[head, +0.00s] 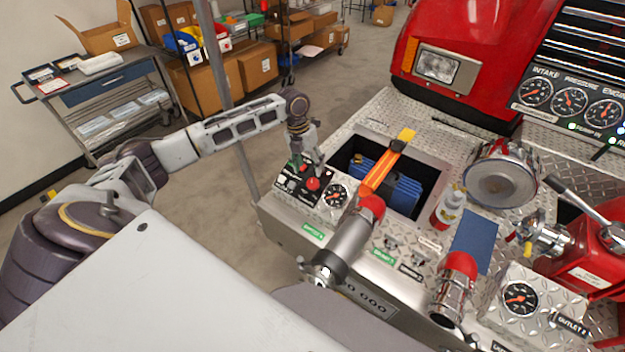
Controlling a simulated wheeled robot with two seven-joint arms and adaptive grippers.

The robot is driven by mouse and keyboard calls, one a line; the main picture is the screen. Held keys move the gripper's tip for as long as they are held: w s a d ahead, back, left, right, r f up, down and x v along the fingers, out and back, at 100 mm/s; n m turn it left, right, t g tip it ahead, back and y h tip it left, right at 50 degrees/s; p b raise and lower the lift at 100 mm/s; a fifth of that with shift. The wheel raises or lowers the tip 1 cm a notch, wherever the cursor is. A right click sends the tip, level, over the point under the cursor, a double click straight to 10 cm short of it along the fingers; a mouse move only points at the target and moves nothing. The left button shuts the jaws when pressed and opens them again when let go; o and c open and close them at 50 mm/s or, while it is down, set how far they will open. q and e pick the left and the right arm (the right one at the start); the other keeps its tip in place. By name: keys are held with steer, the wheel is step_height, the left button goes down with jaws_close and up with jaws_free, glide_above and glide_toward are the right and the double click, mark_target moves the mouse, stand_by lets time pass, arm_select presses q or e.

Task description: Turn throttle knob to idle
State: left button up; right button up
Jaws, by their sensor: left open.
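A small black control panel (293,186) sits on the left corner of the truck's diamond-plate bumper. It carries a red round knob (313,184), which looks like the throttle knob, and smaller controls to its left. The knob's pointer and markings are too small to read. My left gripper (308,165) points down just above the panel, with its fingers open close over the red knob. I cannot tell whether a finger touches the knob. The gripper partly hides the back of the panel. My right gripper is not in view.
A round gauge (336,195) stands right of the panel. Behind is an open bay with a blue folded hose (388,185) and an orange strap. A silver pipe with a red collar (350,240) juts forward. A grey pole (228,80) rises behind my left arm.

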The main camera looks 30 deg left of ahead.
mark_target(312, 180)
arm_select(q)
steer(key=shift+d+f+p, duration=0.1)
steer(key=shift+d+f, duration=0.15)
steer(key=shift+f, duration=0.9)
steer(key=shift+d+f+p, duration=0.1)
steer(key=shift+d+f, duration=0.1)
steer(key=shift+f, duration=1)
steer(key=shift+d+f+p, duration=0.1)
steer(key=shift+d+f, duration=0.15)
steer(key=shift+f, duration=0.9)
steer(key=c, duration=1)
